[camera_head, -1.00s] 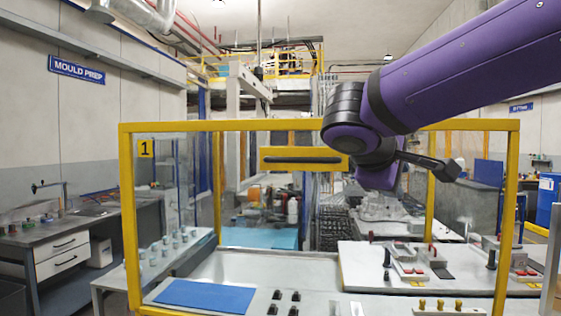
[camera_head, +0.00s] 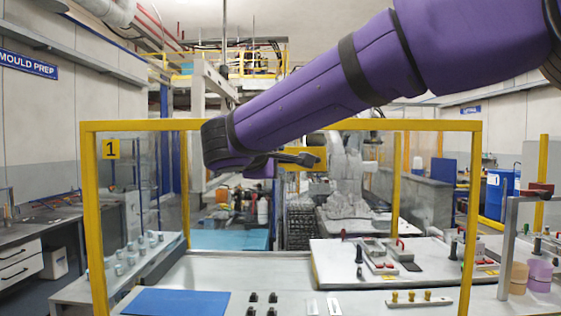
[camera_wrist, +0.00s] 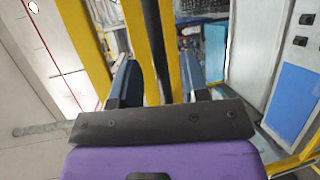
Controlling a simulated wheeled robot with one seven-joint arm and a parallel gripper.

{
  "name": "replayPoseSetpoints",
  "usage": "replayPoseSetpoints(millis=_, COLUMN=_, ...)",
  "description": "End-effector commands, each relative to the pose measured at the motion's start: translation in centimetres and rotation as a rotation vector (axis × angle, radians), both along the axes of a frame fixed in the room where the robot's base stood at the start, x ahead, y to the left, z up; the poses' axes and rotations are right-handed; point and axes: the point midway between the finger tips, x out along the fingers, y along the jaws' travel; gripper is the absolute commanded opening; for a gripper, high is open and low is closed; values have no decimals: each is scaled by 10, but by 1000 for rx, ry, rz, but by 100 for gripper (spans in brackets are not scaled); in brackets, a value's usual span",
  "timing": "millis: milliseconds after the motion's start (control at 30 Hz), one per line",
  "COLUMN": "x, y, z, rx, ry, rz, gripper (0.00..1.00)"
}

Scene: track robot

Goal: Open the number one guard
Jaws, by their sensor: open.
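The number one guard (camera_head: 280,126) is a yellow-framed clear screen with a black "1" on a yellow plate (camera_head: 111,149) at its upper left. It stands closed-looking across the bench front. Its yellow handle plate (camera_head: 303,157) hangs below the top bar, mostly hidden by my arm in the head view. In the wrist view the plate with its dark handle bar (camera_wrist: 153,40) runs between the two fingers of my gripper (camera_wrist: 160,75). The fingers are apart, one on each side. I cannot tell whether they touch it. My arm hides the fingers in the head view.
A white slab (camera_head: 335,262) with fixtures lies right. A dark side bench (camera_head: 40,235) stands left. A metal post (camera_head: 508,250) with pink and tan cylinders stands right.

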Motion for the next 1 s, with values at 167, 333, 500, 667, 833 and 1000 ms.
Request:
replayPoseSetpoints(millis=167, x=20, y=-9, z=-3, rx=0, ry=-1, rz=-1, gripper=42)
replayPoseSetpoints(millis=333, x=28, y=-13, z=-5, rx=0, ry=0, rz=0, gripper=42)
replayPoseSetpoints(millis=500, x=29, y=-13, z=-5, rx=1, ry=0, rz=0, gripper=42)
replayPoseSetpoints(millis=667, x=28, y=-13, z=-5, rx=0, ry=0, rz=0, gripper=30)
replayPoseSetpoints(millis=833, x=28, y=-13, z=-5, rx=0, ry=0, rz=0, gripper=0)
replayPoseSetpoints(millis=1000, x=28, y=-13, z=-6, rx=0, ry=0, rz=0, gripper=0)
